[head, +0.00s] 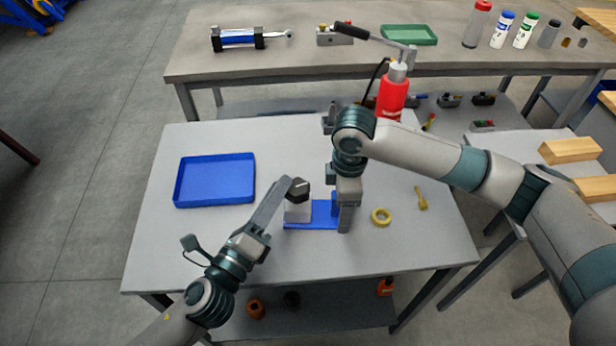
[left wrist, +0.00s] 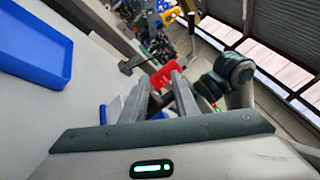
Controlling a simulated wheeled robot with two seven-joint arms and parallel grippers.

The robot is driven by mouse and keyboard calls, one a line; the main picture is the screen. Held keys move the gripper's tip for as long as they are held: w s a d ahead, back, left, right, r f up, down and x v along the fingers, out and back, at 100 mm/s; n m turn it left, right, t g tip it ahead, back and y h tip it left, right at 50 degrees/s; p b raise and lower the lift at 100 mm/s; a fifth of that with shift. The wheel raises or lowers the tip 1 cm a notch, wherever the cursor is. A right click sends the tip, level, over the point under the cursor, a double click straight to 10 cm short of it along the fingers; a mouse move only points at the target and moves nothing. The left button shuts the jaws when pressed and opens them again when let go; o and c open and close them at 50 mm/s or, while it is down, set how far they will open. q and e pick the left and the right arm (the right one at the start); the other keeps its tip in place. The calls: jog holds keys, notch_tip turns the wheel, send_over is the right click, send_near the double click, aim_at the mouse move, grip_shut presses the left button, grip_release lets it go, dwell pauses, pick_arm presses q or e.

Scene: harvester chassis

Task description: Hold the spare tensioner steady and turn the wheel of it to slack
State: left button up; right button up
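The spare tensioner stands on the near table, with a flat blue base (head: 315,222), a pale grey block (head: 297,212) at its left end and a dark wheel (head: 299,188) on top. My left gripper (head: 287,181) reaches up from the lower left, its fingertips close beside the wheel; contact cannot be made out. In the left wrist view its two fingers (left wrist: 162,78) stand apart with a gap. My right gripper (head: 345,225) points down at the blue right end of the tensioner; its fingers overlap in view, so its grip is hidden.
A blue tray (head: 178,192) lies at the left of the table. A yellow ring (head: 381,217) and a small yellow part (head: 421,198) lie to the right. The front strip of table is clear.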

aim_at(291, 199)
pick_arm(q)
jog(key=f+n, duration=0.1)
jog(key=s+a+f+n+g, duration=0.1)
jog(key=f+n, duration=0.1)
jog(key=a+f+n, duration=0.1)
jog(key=n, duration=0.1)
jog(key=shift+s+a+f+g+h, duration=0.1)
jog(key=shift+s+f+g+h, duration=0.1)
jog(key=shift+f+g+h, duration=0.15)
jog(key=shift+s+d+r+h, duration=0.15)
jog(key=shift+s+d, duration=0.35)
jog(key=shift+s+d+r+h, duration=0.1)
jog(key=shift+s+d+r, duration=0.05)
jog(key=shift+s+d, duration=0.35)
jog(key=shift+x, duration=6.05)
grip_shut()
